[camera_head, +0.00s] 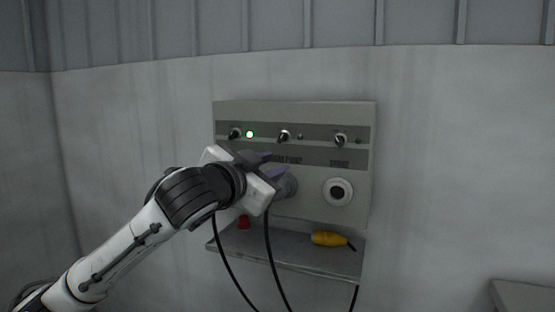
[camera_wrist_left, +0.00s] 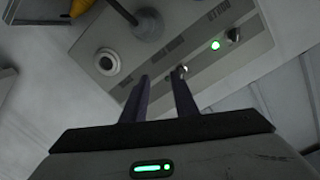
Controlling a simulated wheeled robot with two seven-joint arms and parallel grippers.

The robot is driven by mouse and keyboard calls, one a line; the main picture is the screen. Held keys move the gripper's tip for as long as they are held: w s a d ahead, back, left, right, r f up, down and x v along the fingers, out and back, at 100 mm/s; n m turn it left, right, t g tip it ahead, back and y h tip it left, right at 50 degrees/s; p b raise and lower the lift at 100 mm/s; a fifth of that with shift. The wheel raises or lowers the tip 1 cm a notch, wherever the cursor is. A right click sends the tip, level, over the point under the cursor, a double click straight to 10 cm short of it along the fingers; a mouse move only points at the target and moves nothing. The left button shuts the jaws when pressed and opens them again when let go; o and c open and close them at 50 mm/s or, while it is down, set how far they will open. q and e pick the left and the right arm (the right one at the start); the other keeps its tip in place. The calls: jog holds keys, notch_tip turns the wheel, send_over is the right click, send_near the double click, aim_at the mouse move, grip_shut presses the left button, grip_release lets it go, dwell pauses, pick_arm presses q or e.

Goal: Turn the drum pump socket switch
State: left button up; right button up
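A grey socket panel (camera_head: 350,110) on the wall carries three rotary switches in a row. The middle switch (camera_head: 284,136) sits above a partly covered label that seems to end in "PUMP". It also shows in the left wrist view (camera_wrist_left: 183,70), close to one fingertip. The left switch (camera_head: 235,133) has a lit green lamp (camera_head: 250,134) beside it. The right switch (camera_head: 341,140) is above a round white socket (camera_head: 337,192). My left gripper (camera_head: 273,163) is open and empty, in front of the panel and just below the middle switch. Contact cannot be told. My right gripper is not in view.
A plugged-in grey connector (camera_head: 286,186) sits behind my left gripper. A shelf (camera_head: 290,256) below the panel holds a yellow connector (camera_head: 328,239) and a red item (camera_head: 244,222). Black cables (camera_head: 275,262) hang down. The wall to the right is clear.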

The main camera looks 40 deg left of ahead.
aim_at(281, 138)
pick_arm(q)
notch_tip(281, 138, up, 4)
jog(key=s+a+y, duration=0.1)
jog(key=a, duration=0.1)
jog(key=shift+n, duration=0.3)
jog(key=x, duration=0.4)
jog(key=p+x, duration=0.1)
jog(key=x, duration=0.4)
jog(key=shift+w+r, duration=0.15)
jog(key=shift+w, duration=0.05)
grip_shut()
